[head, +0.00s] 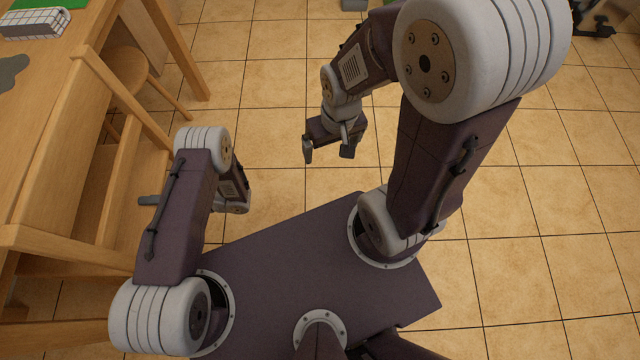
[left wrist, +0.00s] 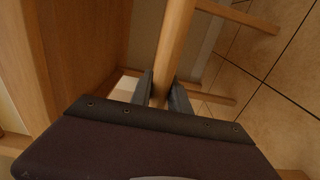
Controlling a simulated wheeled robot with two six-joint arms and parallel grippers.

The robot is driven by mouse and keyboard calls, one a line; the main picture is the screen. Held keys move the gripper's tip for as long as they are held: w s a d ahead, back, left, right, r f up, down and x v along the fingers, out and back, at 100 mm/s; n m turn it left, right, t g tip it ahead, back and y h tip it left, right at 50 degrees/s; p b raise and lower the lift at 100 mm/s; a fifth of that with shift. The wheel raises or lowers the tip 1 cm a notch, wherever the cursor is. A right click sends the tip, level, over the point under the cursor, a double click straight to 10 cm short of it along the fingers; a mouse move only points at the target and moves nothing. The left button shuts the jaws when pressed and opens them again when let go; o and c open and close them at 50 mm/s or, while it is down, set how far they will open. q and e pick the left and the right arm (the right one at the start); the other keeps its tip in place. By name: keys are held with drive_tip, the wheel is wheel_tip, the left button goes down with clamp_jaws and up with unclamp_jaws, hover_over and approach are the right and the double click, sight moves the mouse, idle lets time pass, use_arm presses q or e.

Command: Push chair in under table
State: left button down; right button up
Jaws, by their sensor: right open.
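A light wooden chair (head: 148,180) stands at the left in the head view, close against the wooden table (head: 35,85); its rails and slats show beside my left arm. My left gripper (head: 150,200) is mostly hidden by its own arm there; only a grey finger shows. In the left wrist view a wooden bar of the chair (left wrist: 172,50) runs between the two fingers of my left gripper (left wrist: 164,92), which lie against its sides. My right gripper (head: 330,150) is open and empty above the tiled floor.
A round-seated wooden stool or chair (head: 122,78) stands partly under the table, near a table leg (head: 180,50). A white gridded box (head: 35,24) and a green item (head: 45,4) are on the tabletop.

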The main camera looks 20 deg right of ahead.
use_arm(q)
drive_tip(key=c, duration=1.4)
unclamp_jaws()
drive_tip(key=shift+f, duration=0.1)
drive_tip(key=shift+o, duration=1.2)
drive_tip(key=shift+d, duration=0.1)
drive_tip(key=b+v, duration=0.1)
drive_tip(key=v, duration=1.1)
drive_tip(key=shift+b, duration=0.4)
